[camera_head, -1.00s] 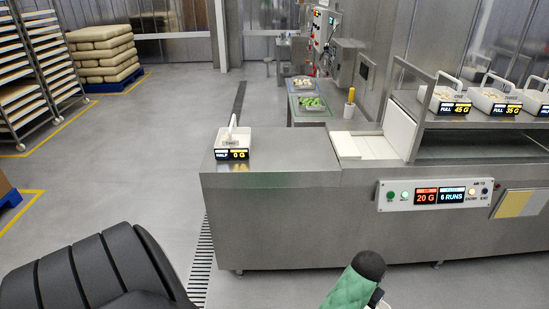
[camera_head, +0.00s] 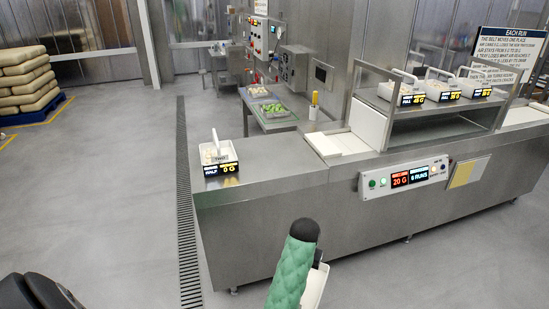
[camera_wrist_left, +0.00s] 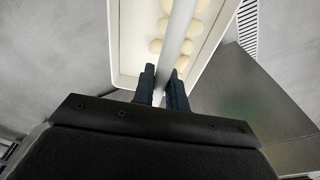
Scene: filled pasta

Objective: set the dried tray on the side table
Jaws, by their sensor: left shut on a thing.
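In the left wrist view, my left gripper (camera_wrist_left: 165,82) is shut on the grey handle bar (camera_wrist_left: 181,25) of a white tray (camera_wrist_left: 127,45). Several round pale pasta pieces lie in the tray, and it hangs over grey floor and a steel surface. The head view does not clearly show this gripper; a small white piece (camera_head: 316,288) shows at the bottom. A steel side table (camera_head: 285,126) stands behind the machine counter, bearing a tray of green pieces (camera_head: 270,108) and a tray of pale pieces (camera_head: 258,91). My right gripper is out of view.
The steel counter (camera_head: 260,155) bears a small white tray (camera_head: 219,156) with a display reading 0 G. Several white trays (camera_head: 402,92) stand on the raised shelf. A green padded object with a black cap (camera_head: 295,260) fills the bottom middle. The floor at left is open.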

